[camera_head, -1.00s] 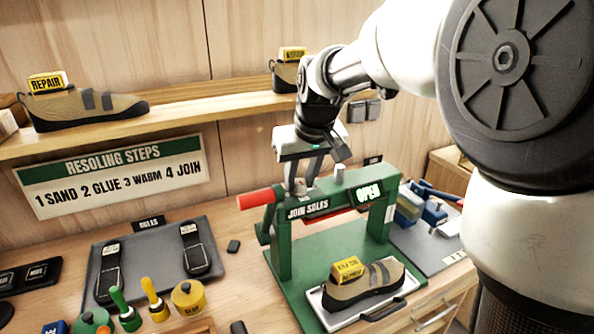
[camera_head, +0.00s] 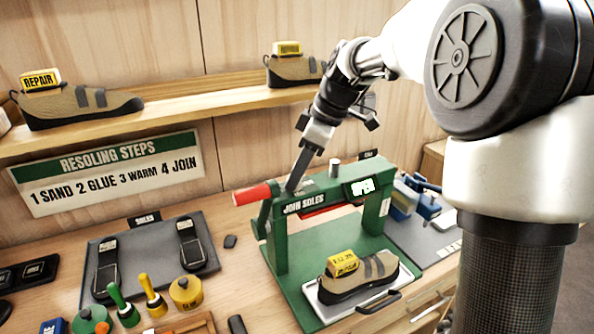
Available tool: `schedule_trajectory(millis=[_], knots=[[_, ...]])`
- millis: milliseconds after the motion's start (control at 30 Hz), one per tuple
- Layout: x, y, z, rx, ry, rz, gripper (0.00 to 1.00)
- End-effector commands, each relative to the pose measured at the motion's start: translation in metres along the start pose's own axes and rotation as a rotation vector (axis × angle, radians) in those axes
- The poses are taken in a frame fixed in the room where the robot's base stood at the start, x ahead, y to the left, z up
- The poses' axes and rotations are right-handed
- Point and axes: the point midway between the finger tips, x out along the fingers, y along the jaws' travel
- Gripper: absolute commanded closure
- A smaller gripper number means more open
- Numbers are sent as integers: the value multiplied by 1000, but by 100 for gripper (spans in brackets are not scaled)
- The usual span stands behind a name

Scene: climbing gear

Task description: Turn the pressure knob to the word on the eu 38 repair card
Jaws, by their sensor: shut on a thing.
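My gripper (camera_head: 291,187) points down at the left end of the green press's top beam (camera_head: 325,190), beside the red lever handle (camera_head: 252,195). Its jaws are shut on what looks like the pressure knob, which they hide; no dial words are readable. A short silver post (camera_head: 335,168) stands on the beam to the right.
Two shoes with yellow repair cards (camera_head: 40,79) (camera_head: 287,48) stand on the shelf (camera_head: 180,108). A sole mat (camera_head: 150,245), glue pots and brushes lie left of the press. Blue tools (camera_head: 425,205) are at right. The wall sign (camera_head: 108,168) lists resoling steps.

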Motion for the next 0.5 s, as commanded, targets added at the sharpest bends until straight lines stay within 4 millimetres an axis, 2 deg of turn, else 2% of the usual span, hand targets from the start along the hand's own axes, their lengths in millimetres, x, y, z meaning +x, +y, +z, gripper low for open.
schedule_trajectory(millis=[500], knots=[[0,3,1,-420,-3,-183,94]])
